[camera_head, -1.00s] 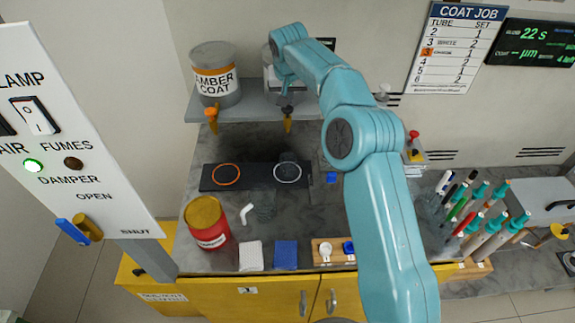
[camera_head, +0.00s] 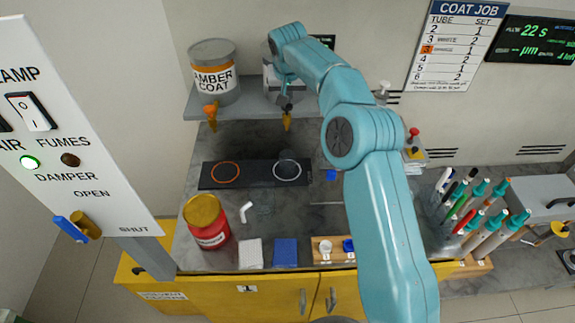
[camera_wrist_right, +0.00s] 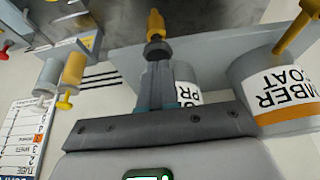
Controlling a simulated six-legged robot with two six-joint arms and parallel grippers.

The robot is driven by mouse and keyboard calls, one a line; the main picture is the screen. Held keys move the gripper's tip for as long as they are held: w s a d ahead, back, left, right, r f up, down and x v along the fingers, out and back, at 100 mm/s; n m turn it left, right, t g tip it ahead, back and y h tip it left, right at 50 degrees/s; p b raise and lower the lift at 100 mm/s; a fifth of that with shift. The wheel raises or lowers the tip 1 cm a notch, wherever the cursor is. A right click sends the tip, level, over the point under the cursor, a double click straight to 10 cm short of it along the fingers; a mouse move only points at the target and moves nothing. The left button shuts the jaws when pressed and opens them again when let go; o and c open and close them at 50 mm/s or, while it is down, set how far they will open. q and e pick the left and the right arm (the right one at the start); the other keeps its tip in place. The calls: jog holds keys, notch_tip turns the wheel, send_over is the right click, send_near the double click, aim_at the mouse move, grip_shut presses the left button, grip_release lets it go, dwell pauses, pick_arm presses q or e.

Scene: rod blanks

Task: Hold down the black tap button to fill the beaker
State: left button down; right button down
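The tap (camera_head: 287,119) with its orange spout hangs under the middle container (camera_head: 271,88) on the shelf. A clear beaker (camera_head: 288,163) stands on the white ring of the dark pad, below this tap; its fill level is too faint to tell. My right gripper (camera_head: 286,98) is at the tap. In the right wrist view, the fingers (camera_wrist_right: 157,80) are close together with nothing visible between them. Their tips meet or nearly meet the black button (camera_wrist_right: 157,48), in front of the orange spout (camera_wrist_right: 156,22). Contact is hard to confirm. My left gripper is out of view.
The AMBER COAT container (camera_head: 214,75) with its own tap (camera_head: 211,113) stands to the left on the shelf (camera_head: 245,107). The orange ring (camera_head: 226,173) is empty. A red can (camera_head: 207,226) and a blue pad (camera_head: 285,252) are near the front. Markers (camera_head: 480,210) stand at right.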

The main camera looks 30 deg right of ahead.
jog(key=shift+f, duration=0.2)
jog(key=shift+f+b, duration=0.6)
jog(key=shift+f, duration=0.2)
dwell(1.8)
notch_tip(320, 180, up, 5)
jog(key=p, duration=0.4)
jog(key=shift+r, duration=0.9)
jog(key=shift+w+r, duration=0.1)
